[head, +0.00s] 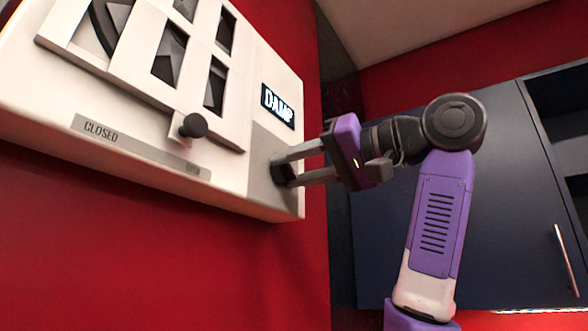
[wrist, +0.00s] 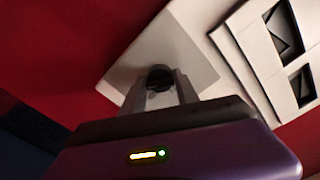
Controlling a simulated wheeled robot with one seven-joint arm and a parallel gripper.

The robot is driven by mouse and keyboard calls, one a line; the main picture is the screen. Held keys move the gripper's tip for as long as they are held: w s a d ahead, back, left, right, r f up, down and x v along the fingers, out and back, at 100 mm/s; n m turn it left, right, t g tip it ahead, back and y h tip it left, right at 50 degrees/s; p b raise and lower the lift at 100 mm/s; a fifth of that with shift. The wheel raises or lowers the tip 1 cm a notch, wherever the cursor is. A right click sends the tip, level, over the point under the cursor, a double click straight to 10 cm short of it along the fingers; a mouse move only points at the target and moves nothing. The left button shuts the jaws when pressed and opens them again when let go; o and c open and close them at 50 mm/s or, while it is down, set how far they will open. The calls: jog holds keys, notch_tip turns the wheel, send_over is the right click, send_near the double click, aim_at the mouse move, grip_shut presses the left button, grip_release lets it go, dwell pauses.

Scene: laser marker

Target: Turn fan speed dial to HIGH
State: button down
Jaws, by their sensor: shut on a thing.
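A dark round dial (head: 279,173) sits on a grey patch at the lower right of a white wall unit (head: 225,190). My gripper (head: 287,169) reaches in from the right, its two fingers closed around the dial. In the wrist view, the dial (wrist: 160,76) shows between the fingertips (wrist: 161,88). The fingers hide part of it, and its pointer and any speed marks cannot be read.
A slatted vent with a black slider knob (head: 194,126) is left of the dial. A strip (head: 140,147) below it reads CLOSED at its left end. The wall is red. Dark cabinets (head: 510,200) stand behind my arm at the right.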

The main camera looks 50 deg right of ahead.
jog(key=shift+f, duration=0.1)
jog(key=c, duration=0.9)
grip_release()
jog(key=s+b, duration=0.1)
jog(key=s, duration=0.1)
jog(key=s+d+b, duration=0.1)
jog(key=s, duration=0.4)
jog(key=shift+s+d+b, duration=0.25)
jog(key=shift+s+b, duration=0.1)
jog(key=shift+b, duration=0.05)
